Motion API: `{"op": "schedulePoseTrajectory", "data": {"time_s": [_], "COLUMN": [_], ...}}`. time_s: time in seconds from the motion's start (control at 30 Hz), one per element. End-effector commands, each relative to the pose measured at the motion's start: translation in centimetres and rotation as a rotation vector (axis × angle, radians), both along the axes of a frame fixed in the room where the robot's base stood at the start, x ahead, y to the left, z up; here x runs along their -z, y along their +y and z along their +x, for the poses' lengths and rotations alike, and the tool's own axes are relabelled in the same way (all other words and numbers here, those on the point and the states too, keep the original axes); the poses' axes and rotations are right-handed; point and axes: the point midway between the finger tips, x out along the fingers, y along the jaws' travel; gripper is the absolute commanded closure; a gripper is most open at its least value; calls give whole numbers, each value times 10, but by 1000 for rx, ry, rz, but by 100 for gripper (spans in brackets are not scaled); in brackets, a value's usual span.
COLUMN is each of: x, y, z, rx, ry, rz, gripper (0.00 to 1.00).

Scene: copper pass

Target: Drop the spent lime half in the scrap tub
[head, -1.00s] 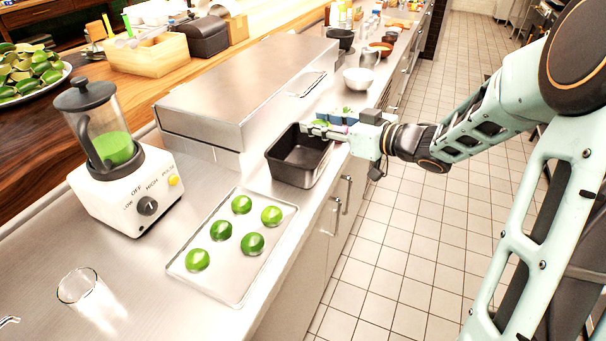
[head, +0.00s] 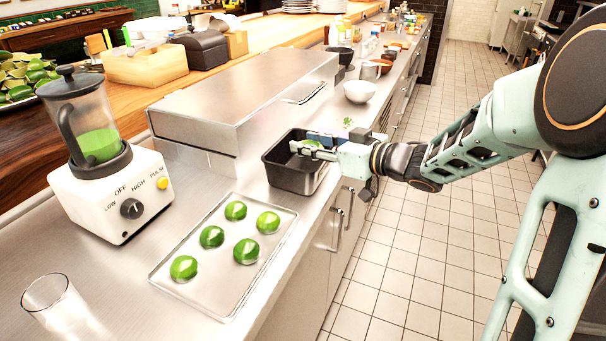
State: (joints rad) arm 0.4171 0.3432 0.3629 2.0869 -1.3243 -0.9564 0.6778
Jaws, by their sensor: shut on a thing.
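My gripper (head: 306,150) is shut on a green lime half (head: 313,143), which shows only partly between and behind the fingers. The gripper reaches in from the right, and its fingers are over the dark metal scrap tub (head: 287,179). The tub stands open on the steel counter near its front edge. The fingers and the tub's rim hide much of its inside, so I cannot tell its contents.
A metal tray (head: 215,300) with several lime halves lies nearer on the counter. A blender (head: 110,190) and a glass (head: 60,302) stand left. A steel box (head: 240,95) is behind the tub; a white bowl (head: 359,92) is farther along.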

Motion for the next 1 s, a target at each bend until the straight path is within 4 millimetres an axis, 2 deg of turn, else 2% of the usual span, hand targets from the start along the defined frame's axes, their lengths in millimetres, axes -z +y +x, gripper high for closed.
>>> {"op": "schedulePoseTrajectory", "data": {"time_s": [0.3,0.33,0.5,0.83,1.0], "x": [2,2,2,2,-3], "y": [0,0,0,-3,-21], "z": [0,0,0,-1,-14], "rx": [0,0,0,1,5], "ry": [0,0,0,0,-1], "rz": [0,0,0,-1,-2], "gripper": [76,65,46,46,46]}}
